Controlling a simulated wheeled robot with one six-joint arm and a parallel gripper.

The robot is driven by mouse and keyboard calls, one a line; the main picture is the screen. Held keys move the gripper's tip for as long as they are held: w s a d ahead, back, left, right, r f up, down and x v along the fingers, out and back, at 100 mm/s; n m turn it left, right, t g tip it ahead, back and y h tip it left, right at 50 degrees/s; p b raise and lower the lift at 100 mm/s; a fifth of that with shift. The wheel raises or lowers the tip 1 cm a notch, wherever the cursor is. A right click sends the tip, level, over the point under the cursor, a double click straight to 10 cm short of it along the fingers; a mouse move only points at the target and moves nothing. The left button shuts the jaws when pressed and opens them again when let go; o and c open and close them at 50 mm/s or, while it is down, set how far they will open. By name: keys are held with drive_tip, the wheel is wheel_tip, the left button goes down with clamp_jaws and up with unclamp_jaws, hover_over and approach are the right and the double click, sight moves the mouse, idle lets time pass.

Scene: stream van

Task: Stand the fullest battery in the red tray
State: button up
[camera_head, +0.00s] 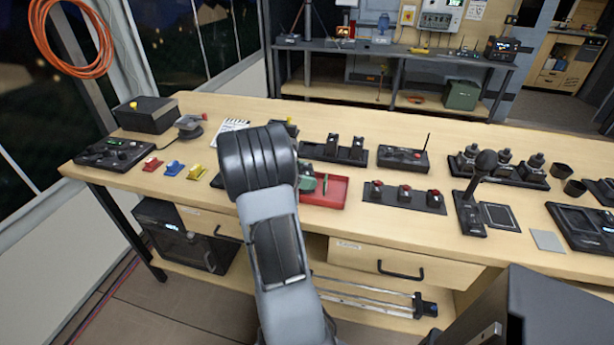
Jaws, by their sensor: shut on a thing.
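The red tray (336,192) lies near the front edge of the bench, its left part hidden behind my arm. My gripper (310,183) is mostly hidden behind my arm at the tray's left part. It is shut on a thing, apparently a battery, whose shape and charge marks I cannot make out. Two black batteries, one on the left (332,145) and one on the right (357,148), stand upright in a dark dock (318,153) behind the tray. Their charge levels are too small to read.
A joystick (480,175) stands farther right. Red, blue and yellow small items, including a yellow one (196,170), lie left of my arm.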

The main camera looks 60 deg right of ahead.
drive_tip(key=shift+f, duration=0.1)
drive_tip(key=o, duration=1.1)
drive_tip(key=shift+w+a+r, duration=0.15)
drive_tip(key=shift+w+r, duration=0.05)
drive_tip(key=shift+r, duration=0.1)
drive_tip(key=v, duration=1.1)
drive_tip(key=s+a+f+m+t+y, duration=0.1)
drive_tip(key=s+a+m+t+y, duration=0.1)
drive_tip(key=a, duration=0.8)
drive_tip(key=s+a+m+t+y, duration=0.2)
drive_tip(key=a+t, duration=0.5)
drive_tip(key=a, duration=0.4)
drive_tip(key=s+a+f+m+t+y, duration=0.1)
drive_tip(key=a+m+t+y, duration=0.3)
drive_tip(key=a, duration=0.6)
drive_tip(key=shift+s+a+f+t+y, duration=0.3)
drive_tip(key=shift+s+a+y, duration=0.05)
drive_tip(key=shift+s+y, duration=0.2)
